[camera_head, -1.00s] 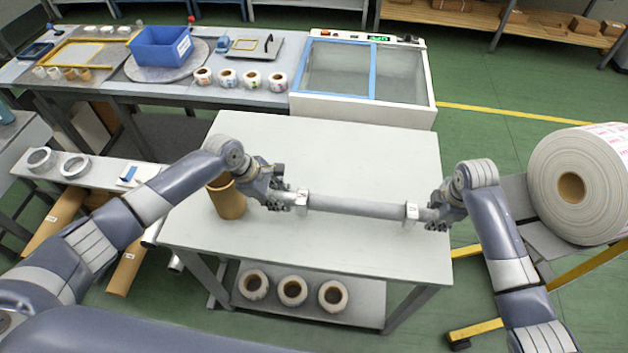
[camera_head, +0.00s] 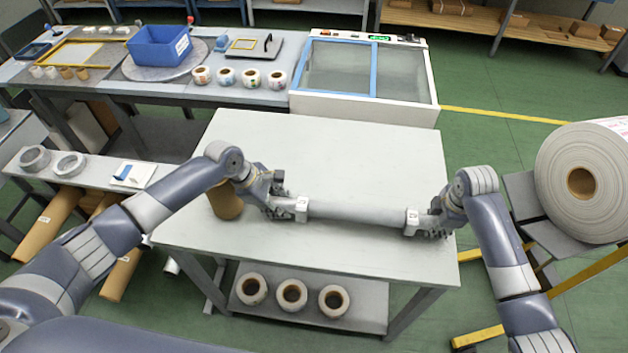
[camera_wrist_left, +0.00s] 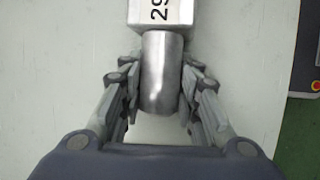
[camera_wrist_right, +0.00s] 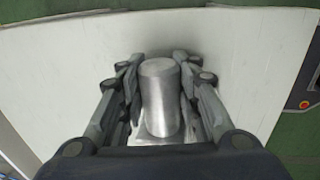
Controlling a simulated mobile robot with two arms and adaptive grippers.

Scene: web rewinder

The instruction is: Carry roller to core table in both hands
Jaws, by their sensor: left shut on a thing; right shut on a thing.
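The roller (camera_head: 358,211) is a grey bar with a pale block near each end, held roughly level across the table in the head view. My left gripper (camera_head: 278,203) is shut on its left metal end, which also shows between the fingers in the left wrist view (camera_wrist_left: 160,75). My right gripper (camera_head: 436,221) is shut on its right metal end, seen between the fingers in the right wrist view (camera_wrist_right: 160,95). The core table (camera_head: 330,150) is a pale grey table beneath the roller. I cannot tell whether the roller touches its top.
A brown core (camera_head: 226,203) stands on the table close to my left gripper. Several small rolls lie on the lower shelf (camera_head: 292,294). A large paper roll (camera_head: 585,180) is at the right. The back half of the table top is clear.

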